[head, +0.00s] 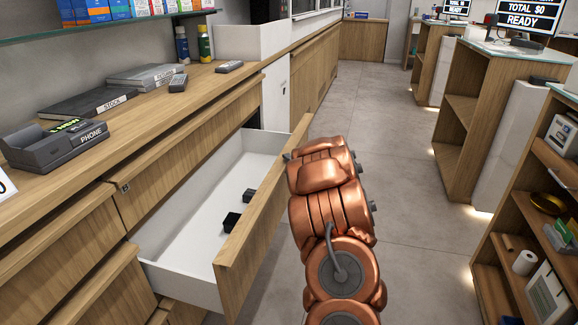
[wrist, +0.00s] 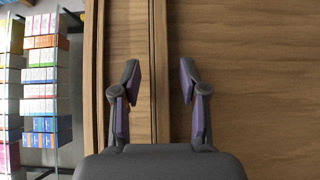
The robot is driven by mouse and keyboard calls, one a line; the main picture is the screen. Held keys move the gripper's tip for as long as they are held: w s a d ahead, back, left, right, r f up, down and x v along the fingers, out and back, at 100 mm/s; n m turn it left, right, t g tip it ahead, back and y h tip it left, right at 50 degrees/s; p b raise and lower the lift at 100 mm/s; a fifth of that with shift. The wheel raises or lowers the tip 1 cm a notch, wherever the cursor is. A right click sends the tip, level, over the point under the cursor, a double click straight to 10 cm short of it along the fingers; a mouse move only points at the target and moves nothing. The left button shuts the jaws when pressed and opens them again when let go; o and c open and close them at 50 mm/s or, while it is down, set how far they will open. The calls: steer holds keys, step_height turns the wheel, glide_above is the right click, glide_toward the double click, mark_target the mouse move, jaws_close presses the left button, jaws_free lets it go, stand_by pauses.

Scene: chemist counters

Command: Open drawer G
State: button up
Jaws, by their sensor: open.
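A wide drawer (head: 182,235) with white inner walls stands pulled out from the left wooden counter in the head view. Its wooden front panel (head: 255,235) faces the aisle, and two small black objects (head: 231,221) lie inside. No letter G is readable on it. My copper arm reaches along the outer side of this panel and hides part of it; the gripper itself is hidden there. In the wrist view my gripper (wrist: 159,82) is open and empty, its two fingers on either side of a wooden edge strip (wrist: 159,50). I cannot tell whether they touch the wood.
A closed drawer (head: 185,150) sits above the open one. Shelving (head: 520,210) lines the right side. The grey aisle floor (head: 410,170) between is clear.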

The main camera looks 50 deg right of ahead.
steer(key=shift+s, duration=0.1)
steer(key=v, duration=1.2)
stand_by(0.5)
